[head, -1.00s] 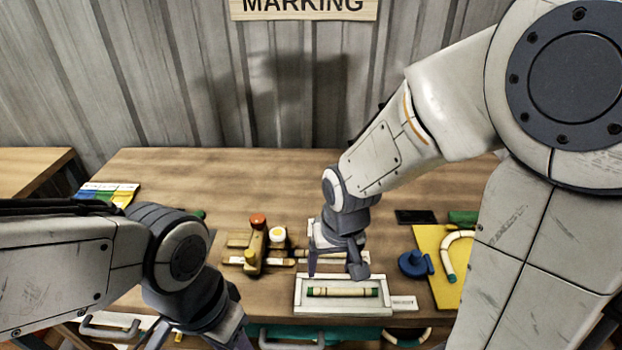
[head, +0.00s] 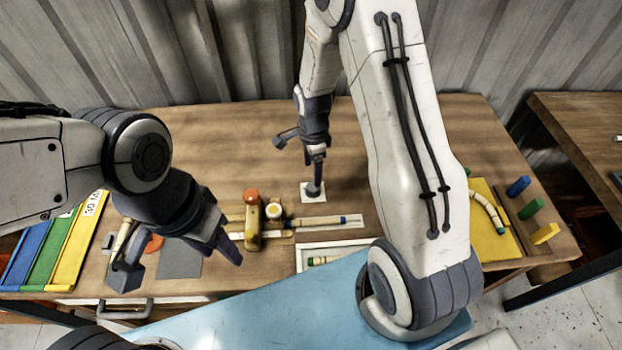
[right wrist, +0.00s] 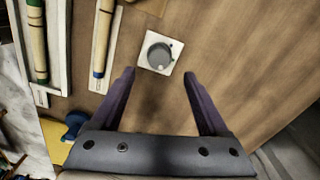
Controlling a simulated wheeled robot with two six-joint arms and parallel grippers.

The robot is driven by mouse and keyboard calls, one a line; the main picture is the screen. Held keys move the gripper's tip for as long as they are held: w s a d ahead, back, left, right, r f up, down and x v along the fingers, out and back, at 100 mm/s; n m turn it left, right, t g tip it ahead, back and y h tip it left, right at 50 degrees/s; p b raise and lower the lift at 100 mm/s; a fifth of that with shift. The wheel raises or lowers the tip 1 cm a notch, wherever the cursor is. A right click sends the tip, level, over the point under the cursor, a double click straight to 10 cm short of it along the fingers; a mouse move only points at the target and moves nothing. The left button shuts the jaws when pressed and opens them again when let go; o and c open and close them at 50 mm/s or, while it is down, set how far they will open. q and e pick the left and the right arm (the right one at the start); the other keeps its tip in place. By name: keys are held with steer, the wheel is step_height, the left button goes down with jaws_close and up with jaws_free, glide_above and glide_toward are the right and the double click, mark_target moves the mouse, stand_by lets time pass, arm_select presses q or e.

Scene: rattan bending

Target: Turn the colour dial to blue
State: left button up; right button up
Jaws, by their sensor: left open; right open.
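The dial is a grey round knob (right wrist: 160,56) on a white square plate (right wrist: 146,65) on the table, seen in the right wrist view. In the head view the plate (head: 305,197) is partly behind my right gripper (head: 298,163). My right gripper is open and empty, its fingers pointing down. In the right wrist view the knob appears between and just beyond the fingertips (right wrist: 159,74), apparently not touched. My left gripper (head: 178,264) is open and empty over the table's left part.
A yellow stand (head: 252,225) is left of the middle, near a rattan strip with a blue end (head: 322,222). A white tray (head: 304,262) lies in front. A yellow board (head: 488,240) and coloured blocks (head: 530,208) are on the right; blue, green and yellow strips (head: 48,258) are on the left.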

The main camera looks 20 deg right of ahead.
mark_target(313, 186)
step_height(313, 186, down, 8)
steer(key=shift+r+p, duration=0.2)
steer(key=shift+p, duration=0.55)
steer(key=shift+d, duration=0.1)
jaws_close()
